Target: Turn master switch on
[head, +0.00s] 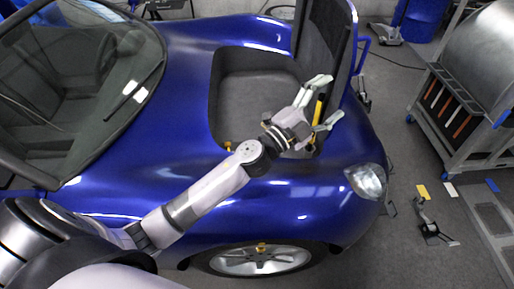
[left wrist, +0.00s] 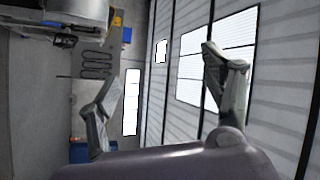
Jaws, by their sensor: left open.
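My left gripper (head: 328,100) is open over the front compartment of the blue car (head: 175,120), near the raised lid (head: 322,35). Its fingers are spread wide in the left wrist view (left wrist: 160,65), with nothing between them. A yellow strip (head: 319,105) shows beside the fingers in the head view. I cannot tell whether the gripper touches it. A small orange-yellow fitting (head: 228,146) sits at the compartment's near edge. I cannot make out which part is the master switch. My right gripper is not in view.
The open compartment (head: 255,95) is dark and looks empty. A metal frame with a curved cover (head: 475,70) stands at the right. A dark stand (head: 432,228) and small coloured plates lie on the floor. The left wrist view shows a wall with bright windows (left wrist: 190,80).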

